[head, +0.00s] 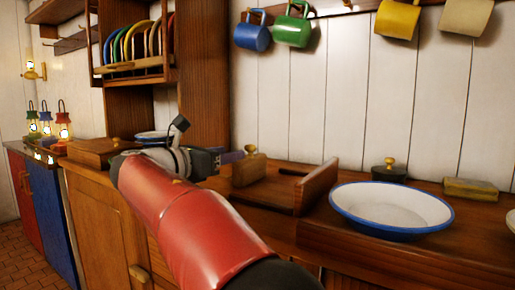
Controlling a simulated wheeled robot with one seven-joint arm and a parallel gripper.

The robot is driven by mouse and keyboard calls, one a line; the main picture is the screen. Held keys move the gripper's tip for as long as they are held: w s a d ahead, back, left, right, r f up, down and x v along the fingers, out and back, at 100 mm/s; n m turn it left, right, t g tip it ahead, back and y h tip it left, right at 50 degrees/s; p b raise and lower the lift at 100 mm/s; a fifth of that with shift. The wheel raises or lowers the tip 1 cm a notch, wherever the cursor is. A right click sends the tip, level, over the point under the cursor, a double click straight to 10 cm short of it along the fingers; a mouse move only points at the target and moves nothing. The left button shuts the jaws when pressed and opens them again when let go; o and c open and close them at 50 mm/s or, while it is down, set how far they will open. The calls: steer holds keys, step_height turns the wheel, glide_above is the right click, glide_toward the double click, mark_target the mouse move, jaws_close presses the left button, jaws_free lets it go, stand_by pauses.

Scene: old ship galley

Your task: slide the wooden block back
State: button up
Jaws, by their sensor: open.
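A wooden block (249,171) with a brass knob stands on the wooden counter, left of an upright wooden board (316,186). My gripper (232,157) is at the far end of my red arm, just left of the block and close to it in the picture. It is open; its fingers are small and partly hidden, and I cannot tell whether it touches the block. My arm covers part of the counter in front.
A white, blue-rimmed basin (391,206) stands right of the board. A dark lidded pot (389,171) and a yellowish block (470,190) sit behind it. A wooden box (100,151) and a plate rack (135,70) are at left. Mugs (252,36) hang above.

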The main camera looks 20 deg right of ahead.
mark_target(246, 149)
steer(key=x, duration=0.7)
steer(key=shift+c, duration=0.4)
jaws_close()
